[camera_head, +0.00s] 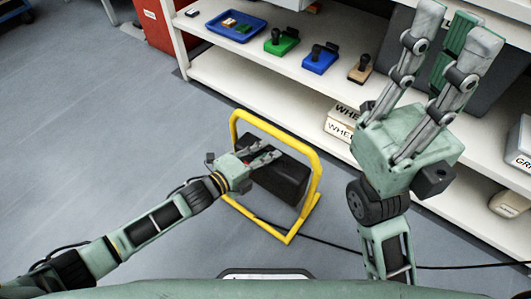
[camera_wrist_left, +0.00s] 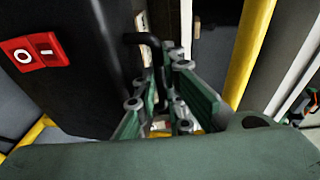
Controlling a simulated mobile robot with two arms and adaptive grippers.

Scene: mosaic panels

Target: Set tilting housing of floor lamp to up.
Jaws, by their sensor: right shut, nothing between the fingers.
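The floor lamp has a yellow tube frame (camera_head: 313,170) standing on the floor and a black tilting housing (camera_head: 283,182) inside it. The housing looks tilted. In the left wrist view, the dark housing (camera_wrist_left: 75,90) fills the left side, with a red switch plate (camera_wrist_left: 34,52) on it. A bent black handle (camera_wrist_left: 140,39) on the housing reaches between the fingers of my left gripper (camera_wrist_left: 168,60). In the head view, my left gripper (camera_head: 277,152) is at the housing's upper edge, inside the frame; contact and grip are unclear. My right gripper (camera_head: 455,28) is raised, shut and empty.
A red cabinet (camera_head: 160,28) is at back left. A black cable (camera_head: 340,246) runs over the floor. The floor at left is clear.

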